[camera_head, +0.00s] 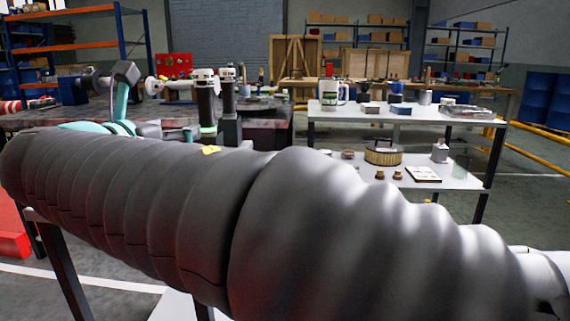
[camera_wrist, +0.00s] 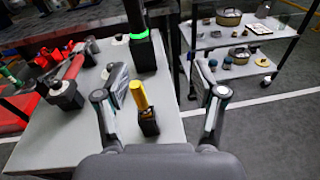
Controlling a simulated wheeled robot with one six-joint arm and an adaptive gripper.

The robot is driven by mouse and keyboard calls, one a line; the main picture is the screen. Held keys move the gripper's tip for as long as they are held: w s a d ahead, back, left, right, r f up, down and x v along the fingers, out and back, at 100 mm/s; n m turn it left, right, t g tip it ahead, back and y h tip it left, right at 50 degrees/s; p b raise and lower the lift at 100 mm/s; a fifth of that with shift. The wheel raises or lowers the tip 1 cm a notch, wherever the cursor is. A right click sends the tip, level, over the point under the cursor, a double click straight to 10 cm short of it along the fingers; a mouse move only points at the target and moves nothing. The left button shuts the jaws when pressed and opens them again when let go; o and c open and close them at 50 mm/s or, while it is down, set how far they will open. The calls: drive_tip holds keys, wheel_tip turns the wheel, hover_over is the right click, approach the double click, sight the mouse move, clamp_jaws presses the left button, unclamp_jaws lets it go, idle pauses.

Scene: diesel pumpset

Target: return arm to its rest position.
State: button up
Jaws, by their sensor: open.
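My arm (camera_head: 330,230), in a dark ribbed sleeve, stretches across the whole lower part of the head view and hides much of what lies behind it. My gripper (camera_wrist: 160,82) shows in the wrist view with its two fingers spread wide and nothing held between them. A yellow-topped item (camera_wrist: 140,95) stands in a small dark holder (camera_wrist: 149,123) on a pale table (camera_wrist: 85,135). In the picture it lies between the fingers, apart from both; the depth gap is hard to tell. My gripper cannot be made out in the head view.
A dark post with a green ring (camera_wrist: 140,40) rises beyond the fingers. Red and black parts (camera_wrist: 65,92) sit at the left. A two-level white bench (camera_head: 400,117) holds a filter-like ring (camera_head: 383,153) and small parts. Open floor (camera_wrist: 270,135) lies right of the table.

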drive_tip(key=s+d+f+m+g+h+p, duration=0.1)
drive_tip(key=d+f+m+g, duration=0.4)
drive_tip(key=d, duration=0.7)
drive_tip(key=d+f+m+g+h+p, duration=0.1)
drive_tip(key=d+f+m+g, duration=0.1)
drive_tip(key=d+f+m, duration=0.75)
drive_tip(key=s+d+f+m+g+y+p, duration=0.1)
drive_tip(key=s+d+f+m+g+y, duration=0.1)
drive_tip(key=s+d+f+m, duration=0.4)
drive_tip(key=s+d+f+m+g+y, duration=0.2)
drive_tip(key=s+d+f+m, duration=0.4)
drive_tip(key=s+m, duration=0.5)
drive_tip(key=shift+s+d+f+m+y+p, duration=0.3)
drive_tip(key=shift+s+d+m+y+p, duration=0.15)
drive_tip(key=shift+d+m, duration=0.35)
